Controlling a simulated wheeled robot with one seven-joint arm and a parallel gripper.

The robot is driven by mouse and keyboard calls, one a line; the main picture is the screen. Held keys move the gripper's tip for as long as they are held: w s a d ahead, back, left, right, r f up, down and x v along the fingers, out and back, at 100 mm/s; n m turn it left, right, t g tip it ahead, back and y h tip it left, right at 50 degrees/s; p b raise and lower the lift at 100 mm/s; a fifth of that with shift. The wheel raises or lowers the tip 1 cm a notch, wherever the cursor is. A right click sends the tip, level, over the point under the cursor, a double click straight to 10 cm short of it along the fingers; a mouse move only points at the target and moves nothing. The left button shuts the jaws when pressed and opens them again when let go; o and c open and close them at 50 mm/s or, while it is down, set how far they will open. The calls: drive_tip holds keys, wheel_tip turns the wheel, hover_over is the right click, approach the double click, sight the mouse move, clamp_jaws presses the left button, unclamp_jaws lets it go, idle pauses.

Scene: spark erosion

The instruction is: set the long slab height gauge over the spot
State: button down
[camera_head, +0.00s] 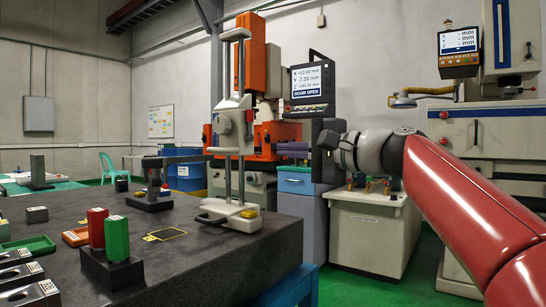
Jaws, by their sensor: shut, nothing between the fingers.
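A tall height gauge (240,135) with two upright columns and a pale flat base stands upright near the right edge of the dark stone table (205,262). A yellow-outlined spot (166,234) lies bare on the table to the left of its base. A smaller dark stand (152,195) stands behind the spot. My gripper (283,149) is to the right of the tall gauge, raised beyond the table edge and pointing left. It is shut and empty, apart from the gauge. Its fingertips are small in this view.
Red (97,228) and green (117,238) blocks stand in a dark holder at the front. A green tray (30,246), an orange tray (76,236) and small metal blocks lie to the left. Machines and a monitor (312,83) stand behind. Bare table lies around the spot.

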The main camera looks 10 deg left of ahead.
drive_tip(key=shift+b+v, duration=0.3)
drive_tip(key=shift+v, duration=1.75)
